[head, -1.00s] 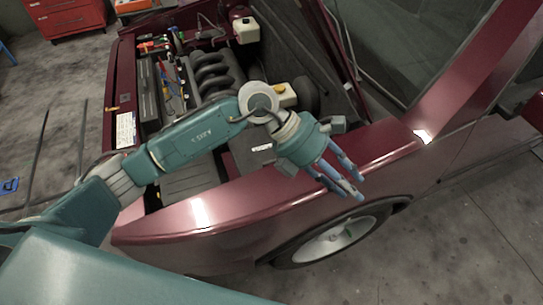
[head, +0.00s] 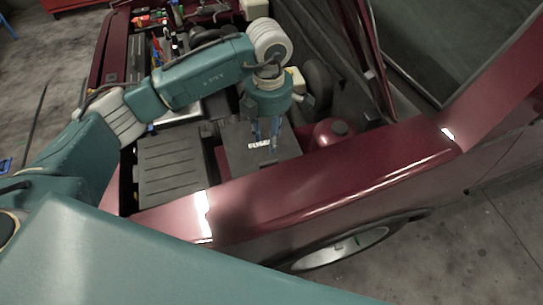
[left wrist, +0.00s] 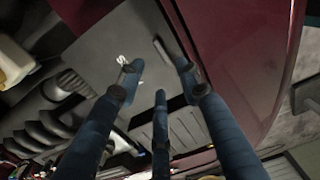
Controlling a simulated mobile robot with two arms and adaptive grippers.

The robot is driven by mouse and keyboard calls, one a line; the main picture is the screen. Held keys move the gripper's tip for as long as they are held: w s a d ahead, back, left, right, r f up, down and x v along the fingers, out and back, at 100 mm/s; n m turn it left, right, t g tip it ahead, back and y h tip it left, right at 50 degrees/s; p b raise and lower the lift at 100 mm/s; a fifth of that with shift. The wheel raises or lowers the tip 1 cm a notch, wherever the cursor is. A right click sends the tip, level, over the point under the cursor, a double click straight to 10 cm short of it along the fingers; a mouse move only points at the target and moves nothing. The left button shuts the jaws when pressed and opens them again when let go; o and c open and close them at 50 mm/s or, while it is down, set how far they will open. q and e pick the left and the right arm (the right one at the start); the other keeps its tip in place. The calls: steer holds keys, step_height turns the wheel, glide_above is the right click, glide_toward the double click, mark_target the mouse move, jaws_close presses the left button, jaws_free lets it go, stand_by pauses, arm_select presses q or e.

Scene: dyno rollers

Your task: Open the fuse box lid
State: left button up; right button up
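The fuse box (head: 238,162) is a dark grey box with a flat lid and white lettering, set in the engine bay beside the near fender. Its lid looks shut. My left gripper (head: 265,140) points down over the lid, with its fingertips close to the lettering. I cannot tell whether they touch it. In the left wrist view the lid (left wrist: 105,45) shows as a grey plate. The three blue fingers of the gripper (left wrist: 158,74) are spread apart, with nothing held between them. A short dark bar (left wrist: 163,48) on the lid shows between two fingertips. My right gripper is out of view.
A ribbed grey cover (head: 168,165) lies left of the fuse box. A dark red rounded part (head: 330,133) sits to its right. The maroon fender (head: 330,190) runs along the near side.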

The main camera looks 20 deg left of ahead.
mark_target(270, 161)
arm_select(q)
step_height(270, 161, down, 3)
steer(key=shift+r+p, duration=0.2)
steer(key=shift+p, duration=0.3)
step_height(270, 161, down, 7)
steer(key=shift+r+p, duration=0.15)
steer(key=shift+p, duration=0.7)
steer(key=shift+f, duration=0.45)
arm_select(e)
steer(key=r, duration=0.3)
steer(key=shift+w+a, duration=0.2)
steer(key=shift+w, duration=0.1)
arm_select(q)
steer(key=shift+c, duration=0.5)
jaws_close()
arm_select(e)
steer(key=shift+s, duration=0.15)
